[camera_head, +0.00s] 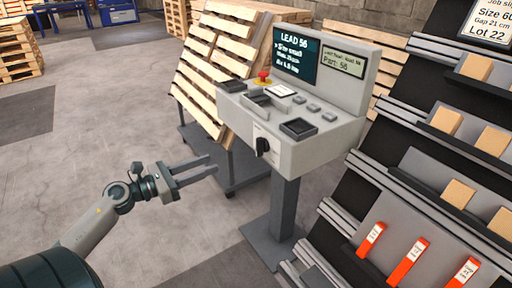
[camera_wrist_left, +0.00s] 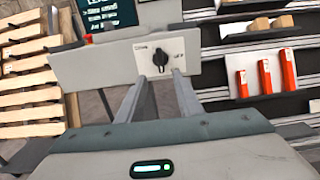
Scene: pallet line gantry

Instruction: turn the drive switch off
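The drive switch (camera_head: 263,147) is a black rotary knob on a pale plate on the front face of the grey control console (camera_head: 318,146). The left wrist view shows the knob (camera_wrist_left: 160,60) close to upright, with small lettering on either side that is hard to read. My left gripper (camera_head: 212,166) is open and empty, in the air to the left of the knob and apart from it. In the left wrist view its two fingers (camera_wrist_left: 160,97) stand apart below the knob, with a clear gap between them. My right gripper is not in view.
The console top carries a red stop button (camera_head: 263,76), a screen (camera_head: 295,55) and small trays. A tilted wooden pallet (camera_head: 205,80) stands behind it. A rack (camera_head: 390,180) with boxes and orange-white items is at the right.

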